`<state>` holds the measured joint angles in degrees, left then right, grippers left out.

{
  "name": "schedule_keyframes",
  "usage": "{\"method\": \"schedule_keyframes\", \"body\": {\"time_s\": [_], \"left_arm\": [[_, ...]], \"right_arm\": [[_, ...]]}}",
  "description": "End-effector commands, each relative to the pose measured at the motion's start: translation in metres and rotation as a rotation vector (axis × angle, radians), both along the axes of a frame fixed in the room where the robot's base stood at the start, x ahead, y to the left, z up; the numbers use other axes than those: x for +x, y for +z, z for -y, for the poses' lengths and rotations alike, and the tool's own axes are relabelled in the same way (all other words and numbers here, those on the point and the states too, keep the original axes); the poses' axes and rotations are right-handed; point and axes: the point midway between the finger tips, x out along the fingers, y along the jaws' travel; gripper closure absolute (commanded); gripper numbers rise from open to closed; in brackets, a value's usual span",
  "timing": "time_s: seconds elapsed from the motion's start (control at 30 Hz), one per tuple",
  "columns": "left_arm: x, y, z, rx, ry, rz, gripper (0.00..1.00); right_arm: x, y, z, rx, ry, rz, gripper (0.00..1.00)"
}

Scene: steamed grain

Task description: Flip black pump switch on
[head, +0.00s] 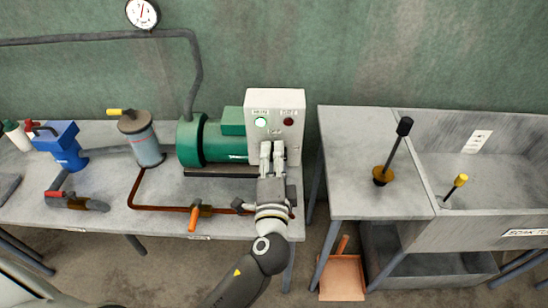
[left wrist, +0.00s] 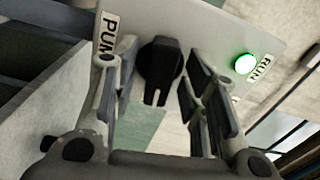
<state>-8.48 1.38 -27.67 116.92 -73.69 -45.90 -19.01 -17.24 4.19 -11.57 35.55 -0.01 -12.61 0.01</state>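The black pump switch (left wrist: 160,70) is a dark knob on the white control box (head: 262,97), beside a label partly reading "PUM". In the left wrist view it sits between the fingers of my left gripper (left wrist: 157,95), with gaps on both sides. My left gripper (head: 272,158) is open and reaches to the lower front of the box. In the head view it hides the switch. A green lamp (head: 261,122) glows on the box; it also shows lit beside the label "RUN" in the left wrist view (left wrist: 245,64). A dark red lamp (head: 289,122) looks unlit. My right gripper is out of view.
A green pump motor (head: 222,145) stands left of the box on the grey bench (head: 110,215). A copper pipe with an orange-handled valve (head: 194,218) runs along the front. A grey canister (head: 141,140) and a blue device (head: 62,145) stand farther left. A sink (head: 470,145) is right.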

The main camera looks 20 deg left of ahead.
Motion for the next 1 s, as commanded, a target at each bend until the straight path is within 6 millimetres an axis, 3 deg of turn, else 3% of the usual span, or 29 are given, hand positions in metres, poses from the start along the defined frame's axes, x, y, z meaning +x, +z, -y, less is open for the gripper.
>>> {"method": "schedule_keyframes", "body": {"time_s": [0.03, 0.3, 0.93, 0.97, 1.0], "left_arm": [[-0.0002, -0.0001, 0.0001, 0.0, 0.0, 0.0, 0.67], [-0.0004, -0.0002, 0.0001, 0.0, 0.0, -0.001, 1.0], [-0.0005, -0.0009, 0.0, 0.147, 0.001, -0.043, 1.0], [-0.0005, -0.0009, 0.0, 0.147, 0.0, -0.043, 0.76], [-0.0005, -0.0009, 0.0, 0.147, 0.0, -0.043, 0.71]], "right_arm": [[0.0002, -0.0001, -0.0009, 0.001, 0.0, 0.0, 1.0], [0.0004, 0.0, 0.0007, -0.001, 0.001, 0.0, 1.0], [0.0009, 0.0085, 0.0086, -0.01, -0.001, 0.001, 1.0], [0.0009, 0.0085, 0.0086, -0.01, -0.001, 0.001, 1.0], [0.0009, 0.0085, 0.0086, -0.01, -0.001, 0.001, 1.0]]}}
